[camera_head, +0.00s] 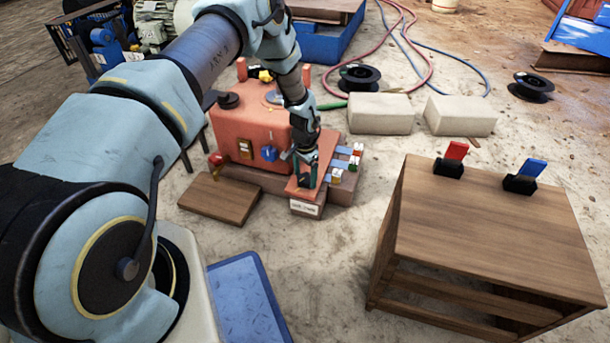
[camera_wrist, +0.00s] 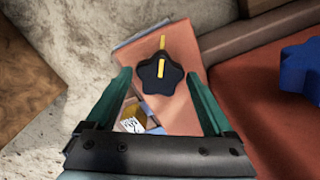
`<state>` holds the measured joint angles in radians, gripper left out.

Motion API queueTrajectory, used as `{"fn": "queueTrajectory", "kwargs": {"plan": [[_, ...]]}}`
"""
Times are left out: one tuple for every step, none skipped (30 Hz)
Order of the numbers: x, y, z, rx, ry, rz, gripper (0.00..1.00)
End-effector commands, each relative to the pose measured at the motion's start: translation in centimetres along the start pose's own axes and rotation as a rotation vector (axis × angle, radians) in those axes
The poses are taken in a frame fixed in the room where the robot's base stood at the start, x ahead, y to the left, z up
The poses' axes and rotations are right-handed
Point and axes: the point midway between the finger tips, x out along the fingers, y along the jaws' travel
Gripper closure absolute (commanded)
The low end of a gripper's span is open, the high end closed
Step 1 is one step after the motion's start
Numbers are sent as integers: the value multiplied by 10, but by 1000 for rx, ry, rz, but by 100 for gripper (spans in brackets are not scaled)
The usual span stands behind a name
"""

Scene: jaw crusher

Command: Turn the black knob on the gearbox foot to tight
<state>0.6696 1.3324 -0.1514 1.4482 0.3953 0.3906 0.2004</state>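The black knob (camera_wrist: 160,74) is star-shaped with a yellow pointer line, and sits on the orange gearbox foot (camera_wrist: 183,50) in the wrist view. The line points toward the top of that picture. My gripper (camera_wrist: 162,90) is open, with one green finger on each side of the knob and visible gaps between. I cannot tell how high the fingers are above the foot. In the head view my gripper (camera_head: 307,178) is over the foot beside the orange gearbox (camera_head: 245,135) and hides most of the knob. A white label (camera_head: 305,207) is on the foot's front.
A blue knob (camera_wrist: 301,66) is on the gearbox body, right of my fingers. Small coloured tags (camera_head: 345,160) stand right of the foot. A wooden board (camera_head: 220,198) lies at left. A wooden table (camera_head: 490,225) with red and blue switches stands at right. Bare floor lies between.

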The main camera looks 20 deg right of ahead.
Motion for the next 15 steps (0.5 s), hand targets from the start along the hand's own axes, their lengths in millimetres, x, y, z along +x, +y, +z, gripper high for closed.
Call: {"fn": "queueTrajectory", "kwargs": {"plan": [[0, 0, 0, 0, 0, 0, 6], [0, 0, 0, 0, 0, 0, 3], [0, 0, 0, 0, 0, 0, 1], [0, 0, 0, 0, 0, 0, 1], [0, 0, 0, 0, 0, 0, 1], [0, 0, 0, 0, 0, 0, 1], [0, 0, 0, 0, 0, 0, 1], [0, 0, 0, 0, 0, 0, 1], [0, 0, 0, 0, 0, 0, 1], [-1, 0, 0, 0, 0, 0, 1], [-2, 0, 0, -1, 0, 0, 1], [-5, 0, 0, 0, 0, 0, 1], [-8, 0, 0, 0, 0, 0, 1], [-12, 0, 0, 0, 0, 0, 1], [-18, 0, 0, -1, 1, 0, 1]]}}
